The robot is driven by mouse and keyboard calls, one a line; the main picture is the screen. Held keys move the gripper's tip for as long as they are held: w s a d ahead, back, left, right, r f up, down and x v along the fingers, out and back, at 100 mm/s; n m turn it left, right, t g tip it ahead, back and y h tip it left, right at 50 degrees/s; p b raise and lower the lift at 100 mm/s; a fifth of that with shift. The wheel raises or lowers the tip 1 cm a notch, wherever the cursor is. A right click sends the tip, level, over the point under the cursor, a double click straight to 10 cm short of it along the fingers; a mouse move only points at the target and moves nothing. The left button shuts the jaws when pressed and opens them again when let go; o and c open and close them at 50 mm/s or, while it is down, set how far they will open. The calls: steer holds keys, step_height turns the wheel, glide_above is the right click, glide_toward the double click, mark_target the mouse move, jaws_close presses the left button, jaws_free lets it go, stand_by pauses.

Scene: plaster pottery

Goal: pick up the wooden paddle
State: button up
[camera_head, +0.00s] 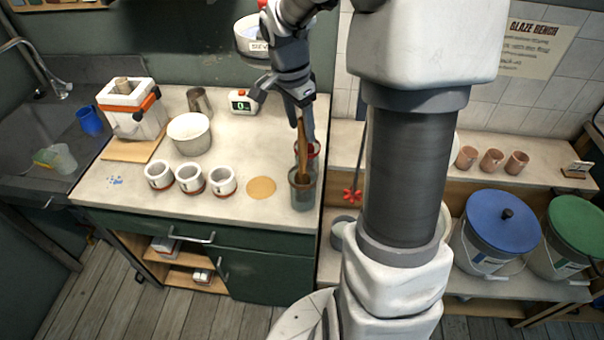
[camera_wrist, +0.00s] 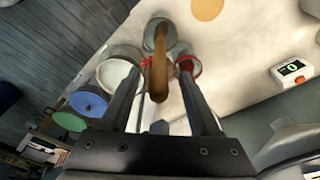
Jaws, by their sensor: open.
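The wooden paddle (camera_head: 302,158) stands upright, slightly tilted, in a grey cup (camera_head: 302,194) near the right front corner of the counter. My gripper (camera_head: 301,124) is open and points down above the cup, at the paddle's upper part. In the wrist view the paddle (camera_wrist: 158,68) shows between the two spread fingers of my gripper (camera_wrist: 160,74), with a gap on each side. Its lower end is inside the grey cup (camera_wrist: 166,24). The exact depth of the paddle between the fingers is hard to tell.
A red-rimmed container (camera_head: 314,150) stands right behind the cup. A round tan disc (camera_head: 261,188) and several white mugs (camera_head: 222,181) lie to the left. The counter's right edge is close.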

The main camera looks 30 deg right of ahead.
mark_target(304, 140)
steer(key=f, duration=0.3)
steer(key=d+f+p, duration=0.1)
steer(key=f, duration=0.1)
steer(key=shift+c, duration=0.3)
jaws_close()
